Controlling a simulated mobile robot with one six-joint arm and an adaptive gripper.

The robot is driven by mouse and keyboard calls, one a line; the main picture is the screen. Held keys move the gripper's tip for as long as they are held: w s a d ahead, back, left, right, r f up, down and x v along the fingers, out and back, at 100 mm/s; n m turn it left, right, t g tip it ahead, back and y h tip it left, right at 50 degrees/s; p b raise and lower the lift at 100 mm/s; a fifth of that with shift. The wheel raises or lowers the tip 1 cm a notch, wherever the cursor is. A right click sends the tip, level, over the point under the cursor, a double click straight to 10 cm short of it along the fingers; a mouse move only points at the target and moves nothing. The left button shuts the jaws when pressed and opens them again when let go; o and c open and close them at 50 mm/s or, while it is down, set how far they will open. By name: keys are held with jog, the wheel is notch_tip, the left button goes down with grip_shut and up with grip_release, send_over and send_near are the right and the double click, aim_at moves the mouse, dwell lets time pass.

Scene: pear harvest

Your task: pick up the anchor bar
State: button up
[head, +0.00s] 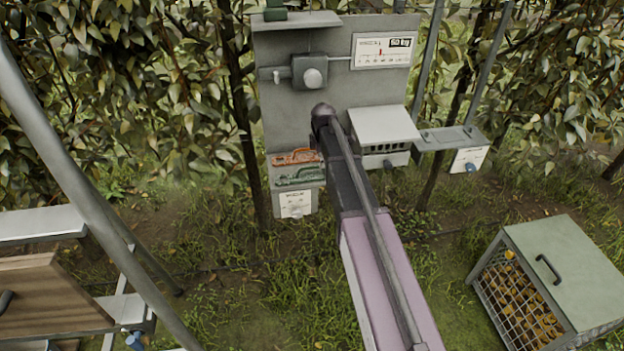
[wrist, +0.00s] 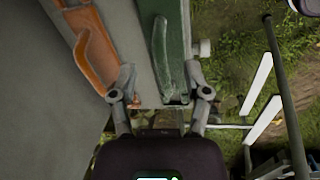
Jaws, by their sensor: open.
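In the wrist view my gripper (wrist: 162,76) is open, with one finger on each side of the end of a green piece with a raised handle (wrist: 161,50). I cannot tell whether the fingers touch it. An orange piece (wrist: 95,55) of similar shape lies to its left. In the head view the orange piece (head: 297,157) and the green piece (head: 300,176) lie one in front of the other on a small grey shelf. No label marks either as the anchor bar, so I cannot tell which it is. My gripper is hidden in the head view.
A grey upright panel (head: 275,115) with a gauge card (head: 384,51) and a valve-like box (head: 309,72) stands behind the shelf. A grey hooded box (head: 384,126) is to the right. A crate of yellow fruit (head: 575,260) stands lower right. Foliage surrounds the panel.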

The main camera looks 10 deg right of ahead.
aim_at(311, 172)
jog(key=shift+f, duration=0.2)
dwell(0.3)
jog(key=shift+w+d+f+b, duration=0.1)
jog(key=shift+w+f+b, duration=0.15)
jog(key=shift+f+b, duration=1.05)
jog(key=shift+w+d+f+b, duration=0.1)
jog(key=shift+w+f+b, duration=0.1)
jog(key=shift+f+b, duration=1)
jog(key=shift+r, duration=0.1)
grip_shut()
